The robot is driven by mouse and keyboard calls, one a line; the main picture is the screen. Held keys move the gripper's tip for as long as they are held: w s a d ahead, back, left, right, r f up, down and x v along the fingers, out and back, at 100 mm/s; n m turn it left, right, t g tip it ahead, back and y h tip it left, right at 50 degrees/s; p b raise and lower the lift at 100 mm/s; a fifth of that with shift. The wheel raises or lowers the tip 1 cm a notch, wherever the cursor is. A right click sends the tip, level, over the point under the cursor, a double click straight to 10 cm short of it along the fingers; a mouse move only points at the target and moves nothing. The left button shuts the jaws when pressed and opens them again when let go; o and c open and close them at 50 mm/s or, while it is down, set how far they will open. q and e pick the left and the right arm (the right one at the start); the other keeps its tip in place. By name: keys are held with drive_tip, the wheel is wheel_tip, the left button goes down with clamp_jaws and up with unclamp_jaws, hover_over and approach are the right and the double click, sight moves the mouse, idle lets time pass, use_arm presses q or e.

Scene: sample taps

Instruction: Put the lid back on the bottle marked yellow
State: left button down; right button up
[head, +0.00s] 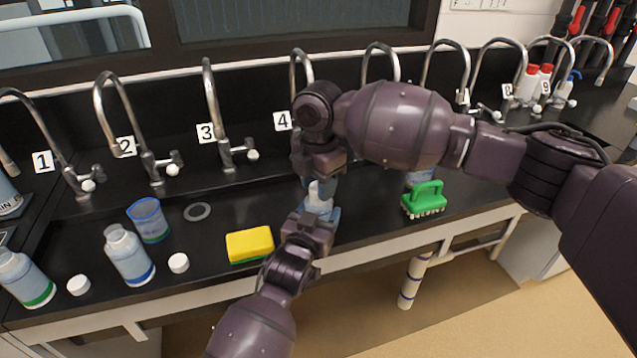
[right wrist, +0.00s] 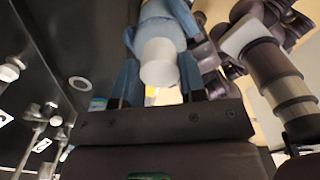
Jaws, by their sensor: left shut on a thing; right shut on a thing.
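A bottle (right wrist: 160,14) is held between my grippers; in the head view it is mostly hidden, with a pale part (head: 318,203) showing. No yellow mark is visible on it. My left gripper (head: 320,208) is shut on this bottle; its arm also shows in the right wrist view (right wrist: 250,40). My right gripper (right wrist: 160,78) is shut on a white lid (right wrist: 160,62), close above the left gripper in the head view. The lid lines up with the bottle's end; I cannot tell whether it is seated.
A green-banded bottle (head: 24,281) and a blue-banded bottle (head: 129,255) stand left, with loose white lids (head: 79,285) (head: 178,263) beside them. A blue beaker (head: 149,221), grey ring (head: 197,211), yellow sponge (head: 249,244) and green brush (head: 424,199) are nearby. Numbered taps line the back.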

drive_tip(key=m, duration=1.4)
drive_tip(key=shift+m, duration=0.3)
drive_tip(key=m, duration=0.5)
drive_tip(key=shift+f, duration=0.1)
drive_tip(key=o, duration=1.1)
wheel_tip(320, 180, up, 12)
